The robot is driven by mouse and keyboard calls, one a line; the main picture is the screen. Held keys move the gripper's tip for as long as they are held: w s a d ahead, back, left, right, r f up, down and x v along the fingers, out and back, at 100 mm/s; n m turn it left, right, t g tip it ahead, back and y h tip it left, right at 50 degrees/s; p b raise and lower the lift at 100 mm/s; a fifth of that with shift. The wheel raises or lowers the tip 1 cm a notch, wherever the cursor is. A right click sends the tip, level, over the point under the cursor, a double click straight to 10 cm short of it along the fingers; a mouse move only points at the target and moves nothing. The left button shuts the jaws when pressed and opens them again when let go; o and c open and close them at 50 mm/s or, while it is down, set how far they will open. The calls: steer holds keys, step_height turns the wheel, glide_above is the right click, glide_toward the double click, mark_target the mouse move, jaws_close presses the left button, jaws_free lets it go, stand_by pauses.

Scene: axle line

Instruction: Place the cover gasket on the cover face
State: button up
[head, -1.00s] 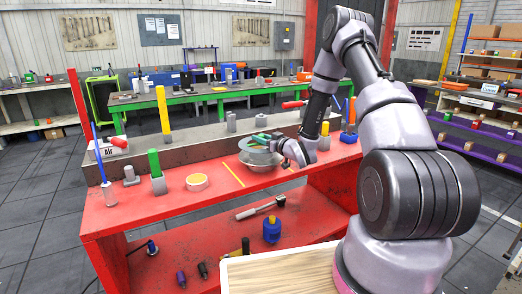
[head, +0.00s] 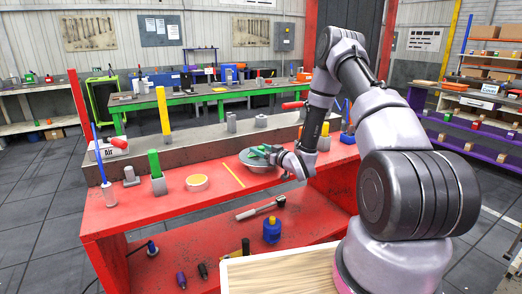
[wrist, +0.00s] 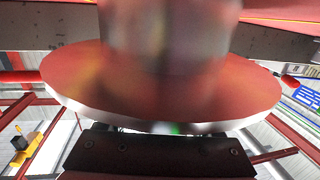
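The finger contact is hidden there. I cannot tell the cover gasket from the cover face in these frames.
A tin with a yellowish top (head: 197,182) and a green block in a grey holder (head: 156,172) stand on the bench to the left. A grey beam (head: 190,146) runs behind.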

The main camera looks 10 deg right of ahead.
steer(key=shift+s+r, duration=0.1)
steer(key=shift+r, duration=0.1)
steer(key=v, duration=1.1)
steer(key=shift+s+d, duration=0.15)
steer(key=shift+d+r, duration=0.1)
steer(key=shift+r, duration=0.05)
steer(key=s+d+r+m+g+h, duration=0.15)
steer(key=d+r+h, duration=0.25)
steer(key=r, duration=0.7)
steer(key=s+d+r+m+g+h, duration=0.1)
steer(key=d+r+m+g+h, duration=0.25)
steer(key=r, duration=0.65)
steer(key=s+a+r+m+g, duration=0.1)
steer(key=s+r, duration=0.3)
steer(key=s, duration=0.5)
steer(key=s+a+r+m+g+y, duration=0.1)
steer(key=s+a+r, duration=0.3)
steer(key=s, duration=0.5)
steer(key=s+a+r+m+g, duration=0.1)
steer(key=s+r, duration=0.3)
steer(key=s, duration=0.5)
steer(key=shift+s+a+m, duration=0.35)
steer(key=shift+a+m, duration=0.4)
steer(key=shift+m, duration=0.15)
